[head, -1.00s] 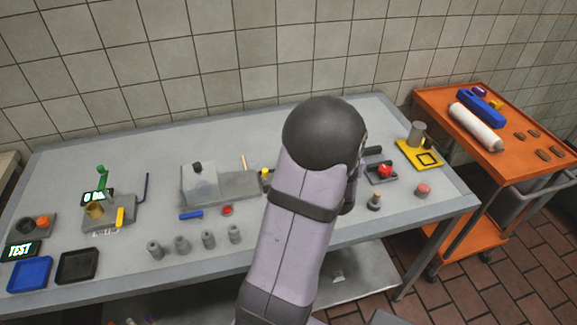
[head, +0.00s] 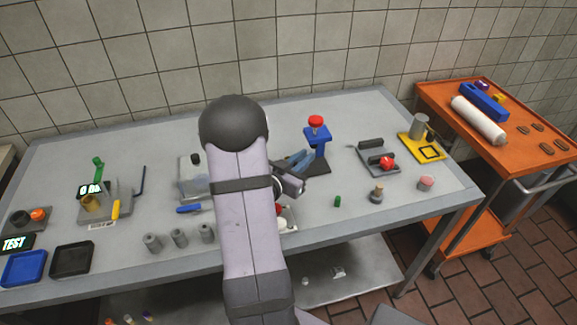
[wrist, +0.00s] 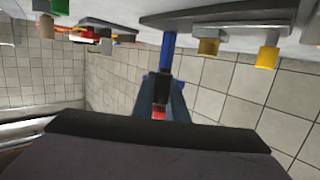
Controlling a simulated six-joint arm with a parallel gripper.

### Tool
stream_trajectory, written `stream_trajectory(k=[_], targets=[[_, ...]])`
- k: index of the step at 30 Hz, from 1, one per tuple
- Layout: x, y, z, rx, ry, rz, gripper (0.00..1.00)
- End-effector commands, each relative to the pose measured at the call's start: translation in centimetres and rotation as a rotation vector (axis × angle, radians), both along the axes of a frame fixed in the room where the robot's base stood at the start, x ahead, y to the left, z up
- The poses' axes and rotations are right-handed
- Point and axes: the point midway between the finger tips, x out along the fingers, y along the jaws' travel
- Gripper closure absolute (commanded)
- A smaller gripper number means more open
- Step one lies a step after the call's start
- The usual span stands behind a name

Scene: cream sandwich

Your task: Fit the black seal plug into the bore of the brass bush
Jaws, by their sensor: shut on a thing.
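My gripper (head: 298,160) reaches past the arm's right side, beside a blue press-like stand (head: 317,140) with a red knob. In the wrist view my gripper (wrist: 161,92) is shut, with a small black piece between its blue-grey fingers. It looks like the black seal plug (wrist: 163,76); the head view does not show it clearly. A brass-coloured cylinder, likely the brass bush (head: 91,204), stands upright in a grey fixture at the left, far from my gripper. The wrist view shows a brass cylinder (wrist: 208,47); I cannot tell if it is the same one.
Grey cylinders (head: 179,238) stand near the front edge. Blue and black trays (head: 72,260) lie at the front left. A clamp with a red ball (head: 387,163), a yellow block (head: 424,147) and a green piece (head: 337,201) are to the right. My arm hides the table's middle.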

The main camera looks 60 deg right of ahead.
Motion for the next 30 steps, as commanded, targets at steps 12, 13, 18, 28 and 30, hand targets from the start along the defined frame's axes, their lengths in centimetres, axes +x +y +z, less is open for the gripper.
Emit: stream_trajectory(k=[12, 13, 18, 28, 30], targets=[[4.5, -3.8, -1.3, -0.003, -0.005, -0.101, 1.0], [4.6, -4.1, -1.2, -0.003, -0.004, -0.105, 1.0], [5.3, -5.4, -1.1, -0.001, -0.003, -0.124, 1.0], [5.6, -6.2, -0.9, -0.001, -0.001, -0.135, 1.0], [5.6, -6.1, -1.0, 0.0, 0.0, -0.135, 1.0]])
